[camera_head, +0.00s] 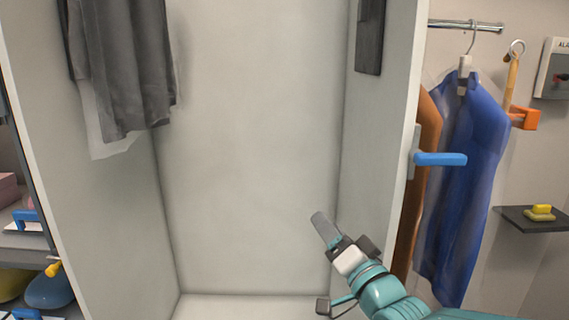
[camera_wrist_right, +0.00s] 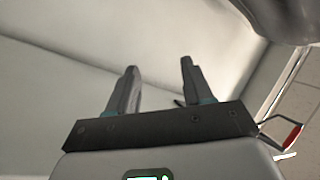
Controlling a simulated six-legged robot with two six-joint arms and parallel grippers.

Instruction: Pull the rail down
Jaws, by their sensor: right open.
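The garment rail inside the open white wardrobe (camera_head: 250,120) is not visible; the top of the wardrobe is outside the picture. Dark grey clothes (camera_head: 125,65) hang at the upper left of it. A dark upright part (camera_head: 369,38) is fixed on its right inner wall, near the top. My right gripper (camera_head: 325,228) is in front of the wardrobe's lower right, well below the clothes and that part. In the right wrist view its two fingers (camera_wrist_right: 158,75) are apart with nothing between them. My left gripper is in neither view.
A blue handle (camera_head: 440,159) sticks out at the wardrobe's right edge. Right of it, a blue garment (camera_head: 463,180) hangs from a short chrome rail (camera_head: 465,25), beside an orange hook (camera_head: 524,118) and small shelf (camera_head: 535,220). The wardrobe's middle is clear.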

